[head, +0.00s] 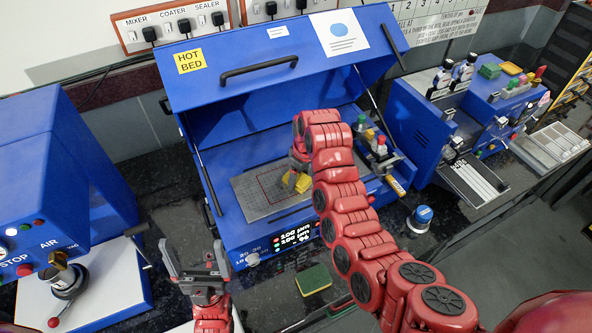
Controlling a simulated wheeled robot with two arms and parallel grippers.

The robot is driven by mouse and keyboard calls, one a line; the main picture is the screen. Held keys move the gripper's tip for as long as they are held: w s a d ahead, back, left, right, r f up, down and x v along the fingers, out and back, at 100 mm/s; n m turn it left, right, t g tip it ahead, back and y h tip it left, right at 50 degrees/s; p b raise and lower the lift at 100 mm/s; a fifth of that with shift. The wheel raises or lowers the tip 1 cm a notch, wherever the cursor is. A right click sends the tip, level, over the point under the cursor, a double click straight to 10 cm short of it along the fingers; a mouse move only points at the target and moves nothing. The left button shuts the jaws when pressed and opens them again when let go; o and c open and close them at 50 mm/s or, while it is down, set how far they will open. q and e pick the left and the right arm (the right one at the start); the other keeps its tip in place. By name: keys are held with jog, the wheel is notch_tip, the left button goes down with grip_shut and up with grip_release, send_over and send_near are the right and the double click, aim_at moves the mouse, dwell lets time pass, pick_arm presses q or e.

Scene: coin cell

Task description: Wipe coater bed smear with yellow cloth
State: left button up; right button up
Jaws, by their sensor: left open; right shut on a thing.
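The coater is a blue machine with its lid raised and a grey coater bed (243,202) inside, marked with a thin red outline. My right arm reaches into the machine from the right. My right gripper (297,172) is shut on the yellow cloth (302,184), which is at the right part of the bed; whether it presses on the surface is hard to tell. The gripper and arm hide part of the bed, and I cannot make out a smear. My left gripper (192,258) is open and empty, in front of the machine at lower left.
A green and yellow sponge (314,280) lies on the dark counter in front. A blue round knob-like item (421,217) stands right of the coater. The raised lid (275,65) overhangs the bed. Blue machines stand left (40,170) and right (420,120).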

jog(key=s, duration=0.1)
jog(key=s+d, duration=0.1)
jog(key=shift+s+f, duration=0.25)
jog(key=shift+s, duration=0.05)
jog(key=shift+r, duration=0.1)
jog(key=w+b, duration=0.2)
jog(key=w, duration=0.1)
jog(key=shift+a, duration=0.4)
jog(key=shift+w+a+b, duration=0.15)
jog(key=shift+w+b, duration=0.15)
jog(key=shift+b, duration=0.05)
jog(key=shift+w+a+r, duration=0.15)
jog(key=shift+w+r, duration=0.05)
jog(key=shift+r, duration=0.05)
jog(key=shift+w+a+f+b, duration=0.1)
jog(key=shift+w+a+b, duration=0.1)
jog(key=shift+w+b, duration=0.45)
jog(key=shift+w+a+b, duration=0.25)
jog(key=shift+w+b, duration=0.2)
jog(key=shift+b, duration=0.1)
jog(key=shift+w+a+b, duration=0.2)
jog(key=shift+w+b, duration=0.25)
jog(key=shift+b, duration=0.1)
jog(key=shift+w, duration=0.1)
